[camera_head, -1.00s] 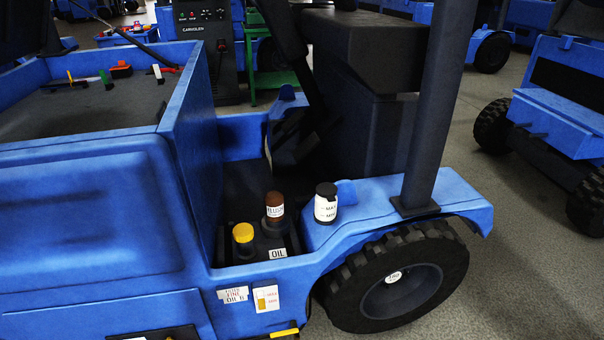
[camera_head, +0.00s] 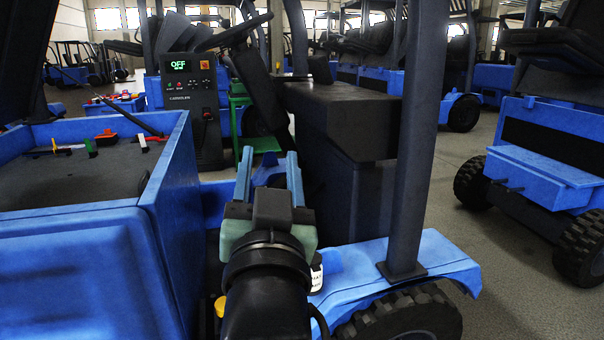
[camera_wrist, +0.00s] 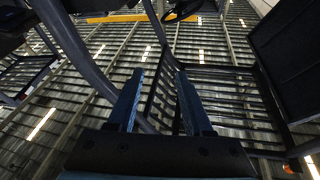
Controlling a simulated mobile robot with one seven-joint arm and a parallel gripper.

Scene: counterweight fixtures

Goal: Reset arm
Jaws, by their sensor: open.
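My gripper (camera_head: 268,165) is raised in front of the blue vehicle in the head view, its two blue fingers apart and pointing up and away. Nothing is between them. In the wrist view the fingers (camera_wrist: 157,92) are also spread and empty, with the ceiling, a roof frame and a steering wheel beyond. My arm hides much of the oil compartment on the vehicle. A yellow cap (camera_head: 220,306) and part of a white bottle (camera_head: 316,274) show at either side of it.
A dark vehicle post (camera_head: 412,150) stands close right of my gripper. A charger panel (camera_head: 190,95) reading OFF stands behind. Another blue vehicle (camera_head: 545,170) is at right, with open floor between.

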